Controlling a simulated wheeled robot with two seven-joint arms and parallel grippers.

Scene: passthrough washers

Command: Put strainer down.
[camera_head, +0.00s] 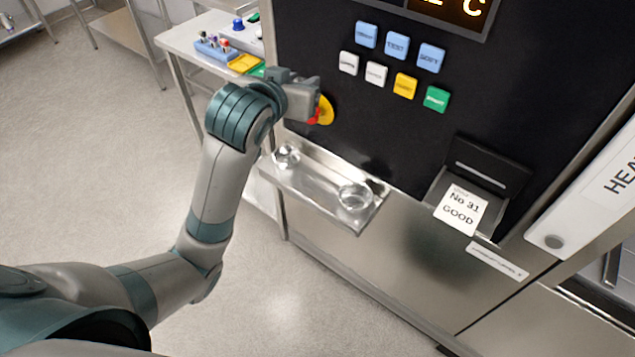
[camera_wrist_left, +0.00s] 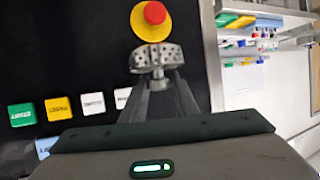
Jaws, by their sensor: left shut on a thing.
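My left gripper (camera_head: 314,103) is up against the front of the black machine panel, beside the emergency stop button. In the left wrist view its fingers (camera_wrist_left: 160,80) are shut on a small perforated metal strainer (camera_wrist_left: 157,57), held just in front of the red button on its yellow plate. In the head view I cannot make out the strainer, as the gripper hides it. Below the gripper a steel shelf (camera_head: 312,190) juts out from the machine. It bears a small round metal piece (camera_head: 287,157) at its left and a larger clear round dish (camera_head: 355,196) at its right. My right gripper is not in view.
The red and yellow stop button (camera_head: 325,111) is very close to the gripper. Several coloured keys (camera_head: 396,48) sit on the panel. A printed card (camera_head: 461,208) sticks out of a slot at right. A side table (camera_head: 190,38) with small coloured items stands behind. The floor at left is clear.

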